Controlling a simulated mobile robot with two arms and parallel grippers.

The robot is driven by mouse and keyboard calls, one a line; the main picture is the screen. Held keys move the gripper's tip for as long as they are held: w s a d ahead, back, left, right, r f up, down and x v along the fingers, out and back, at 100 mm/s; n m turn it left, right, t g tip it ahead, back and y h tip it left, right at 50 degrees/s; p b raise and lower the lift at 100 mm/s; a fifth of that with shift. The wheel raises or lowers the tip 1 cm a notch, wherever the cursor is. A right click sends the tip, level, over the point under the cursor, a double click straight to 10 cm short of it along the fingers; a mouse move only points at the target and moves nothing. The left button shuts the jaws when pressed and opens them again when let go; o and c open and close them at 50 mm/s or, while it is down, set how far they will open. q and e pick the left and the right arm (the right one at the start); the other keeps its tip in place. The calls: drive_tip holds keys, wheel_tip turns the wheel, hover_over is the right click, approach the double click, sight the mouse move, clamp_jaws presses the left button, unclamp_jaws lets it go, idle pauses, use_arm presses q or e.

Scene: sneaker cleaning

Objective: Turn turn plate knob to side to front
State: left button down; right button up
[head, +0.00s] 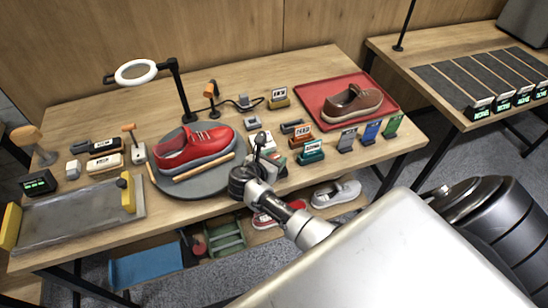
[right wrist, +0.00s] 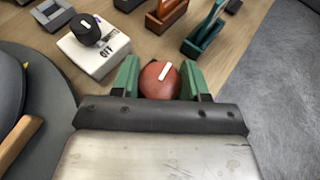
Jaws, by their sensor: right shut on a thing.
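The turn plate (head: 215,180) is a round grey disc near the table's front edge, with a red sneaker (head: 190,147) on it. The round red-brown knob (right wrist: 160,79), with a white pointer mark on top, sits between the green fingers of my right gripper (right wrist: 161,82). The fingers are shut on it. The white mark slants slightly, its top end to the right. In the head view my right gripper (head: 262,172) is just right of the turn plate, and its wrist hides the knob. My left gripper is not in view.
A white box marked OFF (right wrist: 92,48) with a black knob stands close beyond my right gripper. Brushes (right wrist: 205,28) and small labelled holders (head: 311,151) stand nearby. A red tray (head: 378,88) with a brown shoe is at the back right. A grey tray (head: 75,225) lies front left.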

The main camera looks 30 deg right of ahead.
drive_tip(key=shift+m+g+h, duration=0.3)
drive_tip(key=shift+m+g, duration=0.5)
drive_tip(key=shift+g, duration=0.4)
drive_tip(key=o, duration=0.9)
drive_tip(key=shift+o, duration=0.2)
drive_tip(key=b+v, duration=0.1)
drive_tip(key=v, duration=1)
drive_tip(key=shift+d+f, duration=0.1)
